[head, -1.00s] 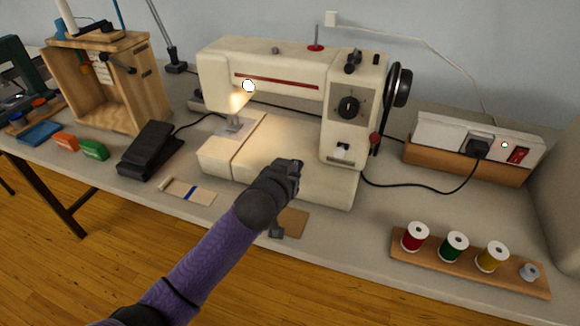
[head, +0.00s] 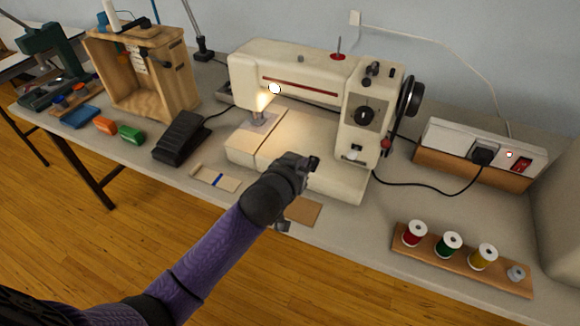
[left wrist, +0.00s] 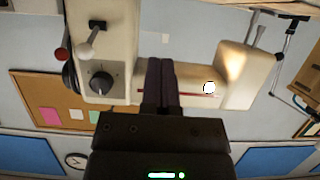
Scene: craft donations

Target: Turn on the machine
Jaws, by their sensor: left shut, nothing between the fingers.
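The machine is a cream sewing machine (head: 300,68) on the table, with a dark dial (head: 364,115), a small switch (head: 354,153) low on its right column and a lit lamp by the needle. In the left wrist view the sewing machine (left wrist: 113,40) appears upside down, and the switch (left wrist: 88,40) shows as a light lever. My left gripper (head: 313,162) is shut and empty, in front of the machine's bed, left of the switch. In the left wrist view its fingers (left wrist: 160,75) are together. My right gripper is not in view.
A power strip (head: 450,135) with a plug and red switch (head: 522,165) sits at the right. A spool rack (head: 460,268) stands at the front right. A black foot pedal (head: 182,138) and wooden box (head: 150,75) are at the left. A brown patch (head: 303,211) lies near the front edge.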

